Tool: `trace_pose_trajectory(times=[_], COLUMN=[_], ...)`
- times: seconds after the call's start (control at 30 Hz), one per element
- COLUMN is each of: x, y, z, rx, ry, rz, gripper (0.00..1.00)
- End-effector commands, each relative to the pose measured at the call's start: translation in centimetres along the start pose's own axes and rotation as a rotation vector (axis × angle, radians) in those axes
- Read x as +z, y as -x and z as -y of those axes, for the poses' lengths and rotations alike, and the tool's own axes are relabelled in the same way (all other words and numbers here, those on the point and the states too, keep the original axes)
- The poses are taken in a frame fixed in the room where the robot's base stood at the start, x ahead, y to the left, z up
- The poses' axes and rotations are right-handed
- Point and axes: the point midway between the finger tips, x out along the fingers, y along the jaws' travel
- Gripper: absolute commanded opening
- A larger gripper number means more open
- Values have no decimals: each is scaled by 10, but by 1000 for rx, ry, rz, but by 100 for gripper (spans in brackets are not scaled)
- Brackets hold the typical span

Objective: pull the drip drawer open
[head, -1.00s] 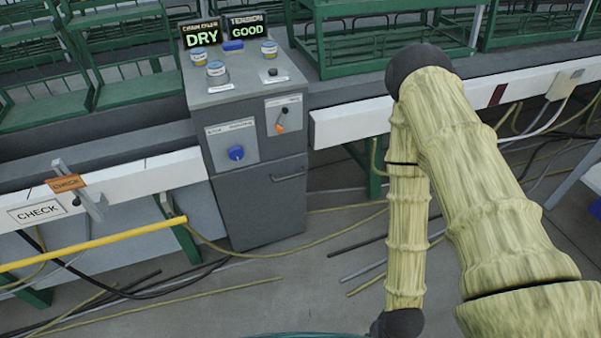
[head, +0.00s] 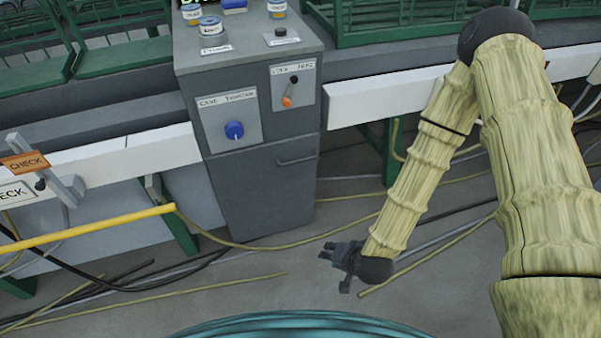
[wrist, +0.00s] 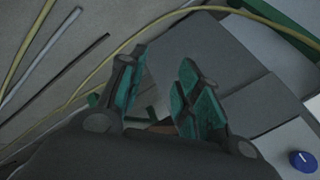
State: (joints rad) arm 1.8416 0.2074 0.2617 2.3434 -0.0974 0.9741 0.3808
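The drip drawer (head: 264,190) is the grey lower front of the machine cabinet in the head view. It looks shut. Its thin bar handle (head: 296,161) is at the upper right of that front. My gripper (head: 336,268) is low in front of the cabinet, to the right of and below the drawer, apart from the handle. In the wrist view my gripper (wrist: 160,95) has its teal-padded fingers spread apart with nothing between them. Grey cabinet panels (wrist: 240,65) show beyond the fingers there. I cannot make out the handle in the wrist view.
The cabinet has a blue knob (head: 234,130) and an orange-tipped lever (head: 288,98) above the drawer. Cables and rods lie on the floor. White rails flank the cabinet.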

Motion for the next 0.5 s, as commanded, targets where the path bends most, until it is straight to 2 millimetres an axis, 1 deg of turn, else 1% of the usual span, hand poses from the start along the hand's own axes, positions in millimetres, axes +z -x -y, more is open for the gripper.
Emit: trace_pose_trajectory(times=[0.03,0.2,0.3,0.4,0.5], x=[-7,-44,-69,-94,-118], y=[-22,-52,-64,-71,-73], z=[8,53,80,103,125], rx=[-44,-202,-302,-402,-499], ry=[-44,-200,-293,-387,-470], rz=[-36,-145,-203,-259,-303], gripper=[34,34,34,34,34])
